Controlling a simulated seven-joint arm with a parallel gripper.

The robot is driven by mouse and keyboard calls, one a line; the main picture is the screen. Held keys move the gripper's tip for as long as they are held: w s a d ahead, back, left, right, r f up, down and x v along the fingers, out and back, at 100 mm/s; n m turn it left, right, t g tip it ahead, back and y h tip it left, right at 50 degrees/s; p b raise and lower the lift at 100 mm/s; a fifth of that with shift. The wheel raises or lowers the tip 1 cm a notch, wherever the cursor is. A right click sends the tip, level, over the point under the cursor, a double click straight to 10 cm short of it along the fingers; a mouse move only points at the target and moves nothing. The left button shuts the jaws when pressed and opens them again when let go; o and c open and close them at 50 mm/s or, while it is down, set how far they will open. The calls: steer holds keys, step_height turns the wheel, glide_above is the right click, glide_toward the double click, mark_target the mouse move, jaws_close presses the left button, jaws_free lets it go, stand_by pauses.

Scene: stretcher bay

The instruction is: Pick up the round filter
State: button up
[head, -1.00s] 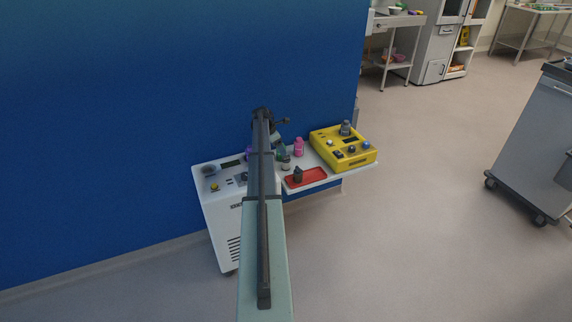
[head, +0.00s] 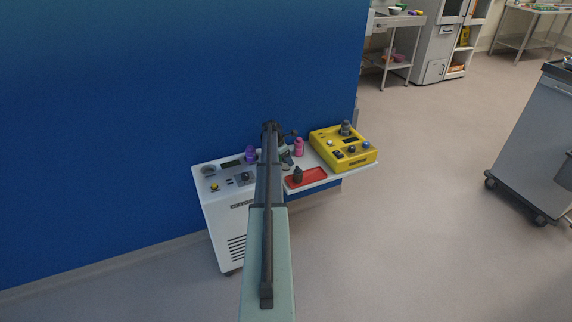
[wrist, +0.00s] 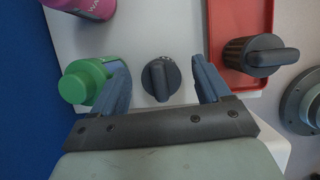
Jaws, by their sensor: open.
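My gripper is open and empty. In the head view the gripper (head: 287,158) is low over the shelf, and my arm hides most of what is there. A similar, darker ridged piece (wrist: 262,55) stands in the red tray; it also shows in the head view (head: 297,174).
A green-capped item (wrist: 85,81) is right against or just outside the left finger. A pink bottle (head: 299,147) stands behind. The red tray (head: 318,177) and yellow device (head: 361,160) are to the right. A purple bottle (head: 250,154) and white cabinet (head: 220,215) are left.

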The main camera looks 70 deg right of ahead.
steer(key=shift+c, duration=0.3)
steer(key=c, duration=1)
steer(key=shift+c, duration=0.2)
steer(key=shift+r, duration=0.1)
